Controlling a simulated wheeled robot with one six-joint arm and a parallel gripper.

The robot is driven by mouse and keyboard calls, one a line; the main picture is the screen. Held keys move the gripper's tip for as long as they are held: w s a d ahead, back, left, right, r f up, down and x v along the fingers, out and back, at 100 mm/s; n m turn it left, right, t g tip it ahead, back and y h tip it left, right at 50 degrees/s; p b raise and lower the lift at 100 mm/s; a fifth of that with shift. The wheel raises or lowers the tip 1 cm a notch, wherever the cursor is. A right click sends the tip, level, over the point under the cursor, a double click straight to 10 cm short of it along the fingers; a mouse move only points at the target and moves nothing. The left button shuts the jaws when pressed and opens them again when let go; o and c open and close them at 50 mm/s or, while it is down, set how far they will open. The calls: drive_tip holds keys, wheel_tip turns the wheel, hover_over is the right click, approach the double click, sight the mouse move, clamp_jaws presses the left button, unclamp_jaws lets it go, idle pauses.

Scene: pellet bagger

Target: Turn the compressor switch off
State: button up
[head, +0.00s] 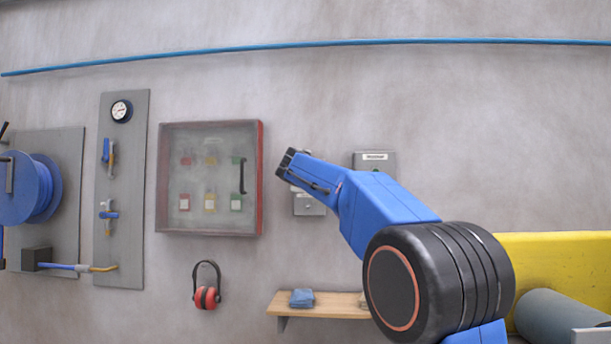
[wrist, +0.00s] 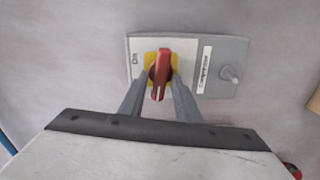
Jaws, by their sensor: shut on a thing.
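The compressor switch shows in the wrist view as a red rotary handle (wrist: 161,75) on a yellow plate (wrist: 150,60). It is mounted on a grey wall box (wrist: 226,55) with a white label strip. The handle lies nearly upright in that picture, with a pale mark near its lower end. My gripper (wrist: 160,95) has one finger on each side of the handle and is shut on it. In the head view my blue arm reaches to the wall and hides the fingers and the handle. A labelled grey box (head: 375,160) shows behind the arm.
Left of my arm are a red-edged cabinet (head: 261,180), a gauge panel (head: 125,185) and a hose reel (head: 27,188). Ear defenders (head: 206,297) hang below the cabinet. A wooden shelf (head: 335,305) with a blue cloth (head: 302,298) is below my arm.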

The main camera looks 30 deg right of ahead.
drive_tip(key=shift+f+n, duration=0.1)
drive_tip(key=shift+n, duration=0.5)
drive_tip(key=o, duration=0.7)
drive_tip(key=v, duration=1.7)
drive_tip(key=shift+s+a, duration=0.15)
drive_tip(key=shift+a, duration=0.1)
